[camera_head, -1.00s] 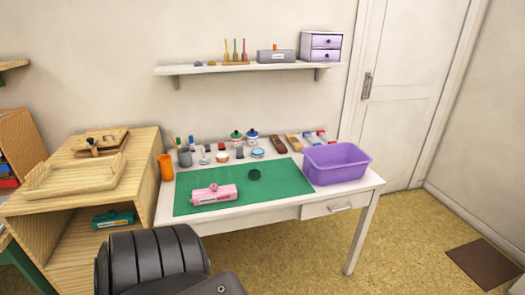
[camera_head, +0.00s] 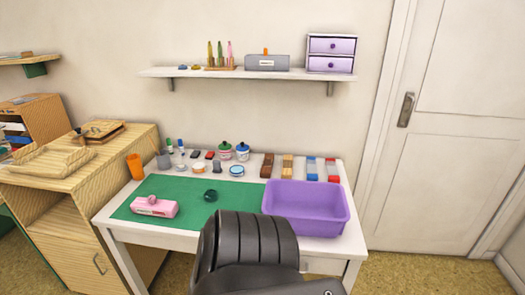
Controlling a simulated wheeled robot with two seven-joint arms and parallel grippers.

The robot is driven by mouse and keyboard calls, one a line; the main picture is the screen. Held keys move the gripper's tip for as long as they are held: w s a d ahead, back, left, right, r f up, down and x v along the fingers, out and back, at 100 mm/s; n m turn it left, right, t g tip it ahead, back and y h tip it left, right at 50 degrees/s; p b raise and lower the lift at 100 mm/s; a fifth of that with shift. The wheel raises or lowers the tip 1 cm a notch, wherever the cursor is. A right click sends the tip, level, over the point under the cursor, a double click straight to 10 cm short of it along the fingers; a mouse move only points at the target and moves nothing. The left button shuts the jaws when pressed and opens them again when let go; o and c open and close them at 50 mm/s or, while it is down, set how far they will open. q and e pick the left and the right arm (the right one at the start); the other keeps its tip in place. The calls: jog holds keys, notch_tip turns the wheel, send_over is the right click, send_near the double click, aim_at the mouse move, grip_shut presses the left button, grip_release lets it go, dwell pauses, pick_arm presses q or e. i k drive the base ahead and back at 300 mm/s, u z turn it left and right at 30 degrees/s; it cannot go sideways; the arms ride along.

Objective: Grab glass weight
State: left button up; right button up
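I cannot tell for certain which object is the glass weight. A small dark round piece (camera_head: 211,195) lies on the green mat (camera_head: 180,187) and may be it; its material is too small to make out. The mat covers the front left of the white table (camera_head: 112,230). A pink block-shaped item (camera_head: 154,207) sits left of the round piece on the mat. Neither of my grippers is in view. A black ribbed part of my own body stands in front of the table and hides part of its front edge.
A purple bin (camera_head: 310,222) fills the table's right side. Behind are an orange cup (camera_head: 135,167), a grey cup (camera_head: 163,160), a blue-rimmed round tin (camera_head: 236,171), two lidded jars and several small blocks. A wooden cabinet (camera_head: 70,225) stands left; a shelf (camera_head: 215,73) hangs above.

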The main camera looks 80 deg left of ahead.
aim_at(211, 196)
jog(key=i, duration=0.55)
jog(key=u, duration=2.2)
